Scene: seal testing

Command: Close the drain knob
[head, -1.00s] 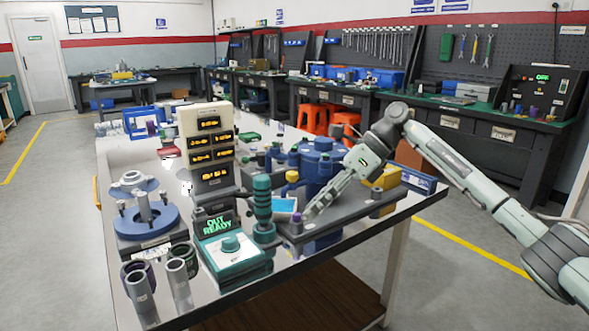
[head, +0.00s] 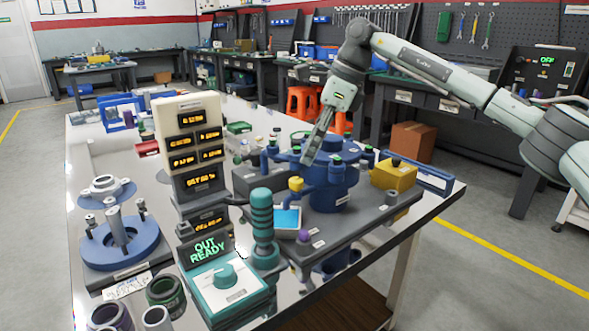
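The test rig (head: 375,215) is a grey plate on the bench carrying a blue vessel (head: 331,196) with several dark-topped posts. Small knobs show on it: a purple knob (head: 303,236) at the front edge and a yellow knob (head: 296,184) at the vessel's left side. No label I can read tells which is the drain knob. My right gripper (head: 310,157) points down over the vessel's upper left, above the yellow knob and well clear of the purple knob. Its fingers overlap in this view, so their opening is unclear. My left gripper is out of view.
A teal pump (head: 262,228) and a control box reading "OUT READY" (head: 226,285) stand left of the rig. A tall display tower (head: 187,150) rises behind them. Blue flanged parts (head: 120,245) stand at the left.

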